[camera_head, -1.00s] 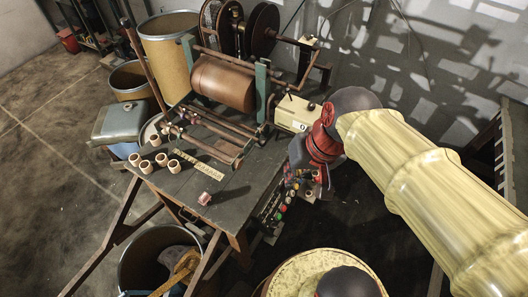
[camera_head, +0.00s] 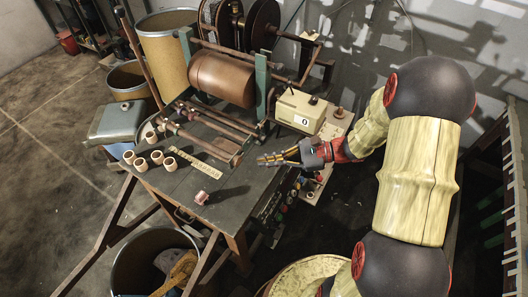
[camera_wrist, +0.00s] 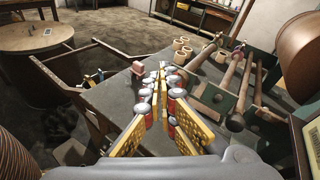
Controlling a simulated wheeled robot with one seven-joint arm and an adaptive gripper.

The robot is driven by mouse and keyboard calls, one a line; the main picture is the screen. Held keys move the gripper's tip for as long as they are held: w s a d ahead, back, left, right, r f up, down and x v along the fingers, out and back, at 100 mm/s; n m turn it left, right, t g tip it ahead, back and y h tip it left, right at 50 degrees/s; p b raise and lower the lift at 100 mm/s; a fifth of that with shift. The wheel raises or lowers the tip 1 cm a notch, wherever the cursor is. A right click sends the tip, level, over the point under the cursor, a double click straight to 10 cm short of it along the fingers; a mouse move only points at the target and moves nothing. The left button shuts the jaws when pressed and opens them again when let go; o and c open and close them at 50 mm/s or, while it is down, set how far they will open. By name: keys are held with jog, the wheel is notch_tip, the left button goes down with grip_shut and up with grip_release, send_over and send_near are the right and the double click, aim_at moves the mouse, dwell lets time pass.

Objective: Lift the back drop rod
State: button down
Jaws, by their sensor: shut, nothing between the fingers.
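Copper-brown drop rods (camera_head: 205,138) lie side by side across the table in front of the copper drum (camera_head: 222,80). The back drop rod (camera_head: 224,120) is the one nearer the drum. The rods also show at the right in the wrist view (camera_wrist: 237,85), in a green frame. My gripper (camera_head: 264,158) is shut and empty. It is to the right of the rods' right ends, with its fingers pointing left, apart from them. In the wrist view, my gripper's fingertips (camera_wrist: 161,70) are together, left of the rods.
A cream counter box (camera_head: 298,111) stands right of the drum, above control buttons. The front right tabletop is clear.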

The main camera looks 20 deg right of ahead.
jog(key=w+d+f+m+t+h+b, duration=0.1)
jog(key=w+d+f+m+t, duration=0.4)
jog(key=d+f+m+t, duration=0.3)
notch_tip(320, 180, down, 3)
jog(key=shift+d+r+m+t+b, duration=0.1)
jog(key=shift+d+m+t+b, duration=0.3)
jog(key=shift+d+m, duration=0.55)
jog(key=shift+w, duration=0.15)
jog(key=b+x, duration=0.2)
jog(key=x, duration=0.7)
jog(key=shift+w+a, duration=0.3)
jog(key=shift+w, duration=0.05)
